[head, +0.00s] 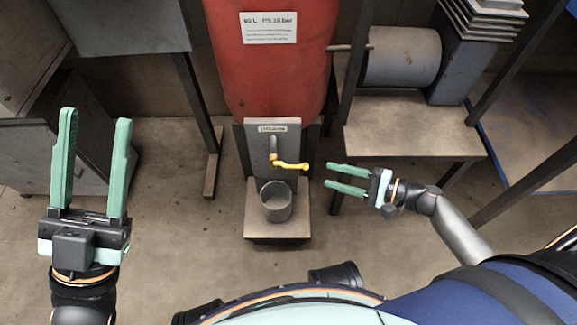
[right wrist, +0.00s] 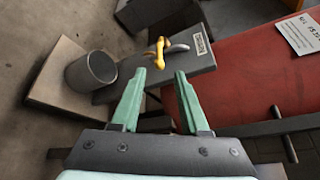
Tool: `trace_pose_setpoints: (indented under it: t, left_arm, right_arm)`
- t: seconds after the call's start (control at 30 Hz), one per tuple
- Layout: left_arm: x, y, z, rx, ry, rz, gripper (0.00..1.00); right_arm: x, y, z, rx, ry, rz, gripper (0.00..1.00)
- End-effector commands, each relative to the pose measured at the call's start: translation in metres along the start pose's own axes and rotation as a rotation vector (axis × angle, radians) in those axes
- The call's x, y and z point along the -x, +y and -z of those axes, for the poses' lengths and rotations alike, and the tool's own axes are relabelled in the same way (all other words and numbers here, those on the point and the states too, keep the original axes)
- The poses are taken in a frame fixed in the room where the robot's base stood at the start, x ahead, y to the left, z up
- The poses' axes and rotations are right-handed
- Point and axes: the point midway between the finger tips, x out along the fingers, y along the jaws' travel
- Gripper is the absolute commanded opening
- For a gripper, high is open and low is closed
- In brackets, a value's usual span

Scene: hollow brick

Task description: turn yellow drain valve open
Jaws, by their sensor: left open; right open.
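The yellow drain valve (head: 290,165) is a small lever on a grey plate (head: 285,138) below a red tank. In the head view its handle points to the right from the pipe. In the right wrist view the yellow valve (right wrist: 160,52) shows beyond and between my fingertips. My right gripper (head: 328,175) is open and empty, just right of the valve and apart from it; its fingers also show in the right wrist view (right wrist: 160,75). My left gripper (head: 96,115) is open and empty at the far left, well away from the valve.
A grey cup (head: 276,205) stands on a small ledge (head: 280,230) below the valve. The red tank (head: 272,75) rises behind. A metal stand (head: 415,140) with a grey motor (head: 400,58) is at right. Open floor lies left of the ledge.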

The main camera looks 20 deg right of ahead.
Motion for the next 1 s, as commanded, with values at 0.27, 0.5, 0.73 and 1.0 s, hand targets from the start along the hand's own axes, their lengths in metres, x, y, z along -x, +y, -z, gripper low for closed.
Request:
trace_pose_setpoints:
  t: [0.27, 0.5, 0.73, 1.0]
  left_arm:
    - [0.011, 0.007, -0.013, -0.007, -0.012, -0.005, 0.5]
    - [0.017, 0.012, -0.021, -0.016, -0.019, -0.01, 0.5]
    - [0.02, 0.014, -0.024, -0.019, -0.021, -0.012, 0.5]
    - [0.019, 0.014, -0.024, -0.018, -0.022, -0.012, 0.5]
  right_arm:
    - [-0.054, 0.001, 0.001, 0.005, -0.001, 0.001, 0.45]
    - [-0.097, 0.001, 0.001, 0.004, 0.0, -0.001, 0.45]
    - [-0.115, 0.001, 0.0, 0.003, 0.003, -0.002, 0.45]
    - [-0.116, 0.0, 0.0, 0.003, 0.003, -0.002, 0.45]
